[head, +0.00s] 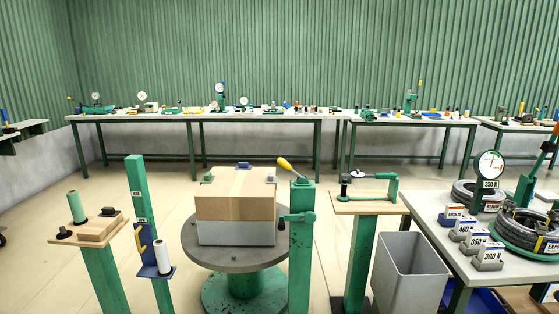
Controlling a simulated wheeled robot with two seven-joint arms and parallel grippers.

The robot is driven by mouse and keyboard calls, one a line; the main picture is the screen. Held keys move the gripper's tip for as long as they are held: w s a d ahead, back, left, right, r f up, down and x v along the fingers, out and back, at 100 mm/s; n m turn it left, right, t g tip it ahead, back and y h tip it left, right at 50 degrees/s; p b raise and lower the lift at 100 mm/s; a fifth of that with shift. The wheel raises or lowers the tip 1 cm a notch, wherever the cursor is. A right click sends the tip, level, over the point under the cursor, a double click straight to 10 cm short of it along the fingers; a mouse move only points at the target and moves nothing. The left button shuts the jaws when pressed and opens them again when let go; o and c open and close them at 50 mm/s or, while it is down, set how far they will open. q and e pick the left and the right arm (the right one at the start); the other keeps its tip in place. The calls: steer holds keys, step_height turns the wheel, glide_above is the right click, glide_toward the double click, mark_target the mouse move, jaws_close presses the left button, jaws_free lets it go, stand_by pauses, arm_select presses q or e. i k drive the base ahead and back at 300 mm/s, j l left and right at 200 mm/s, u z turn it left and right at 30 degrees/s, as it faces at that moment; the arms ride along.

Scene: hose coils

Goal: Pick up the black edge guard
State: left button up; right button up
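A small black piece that looks like the black edge guard (111,212) lies on the wooden block of the stand at the left. It is too small to make out its exact shape. A cardboard box (235,207) with a grey lower part sits on the round grey turntable (205,258) in the middle. A blue piece (243,166) and a green piece (207,179) sit at the top edges of the box. Neither of my grippers shows in the head view.
The left stand also holds a green roll (76,206) and a round black knob (63,233). Green posts (135,200) stand left and right of the turntable. A grey bin (410,272) and a table with hose coils (520,225) are at the right. Open floor lies behind.

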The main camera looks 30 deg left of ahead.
mark_target(107, 211)
steer(key=u, duration=2.2)
steer(key=i+l, duration=0.5)
steer(key=i, duration=0.15)
steer(key=i+l+u, duration=0.1)
steer(key=i+l, duration=0.35)
steer(key=i, duration=0.25)
steer(key=i+l, duration=0.55)
steer(key=i, duration=0.1)
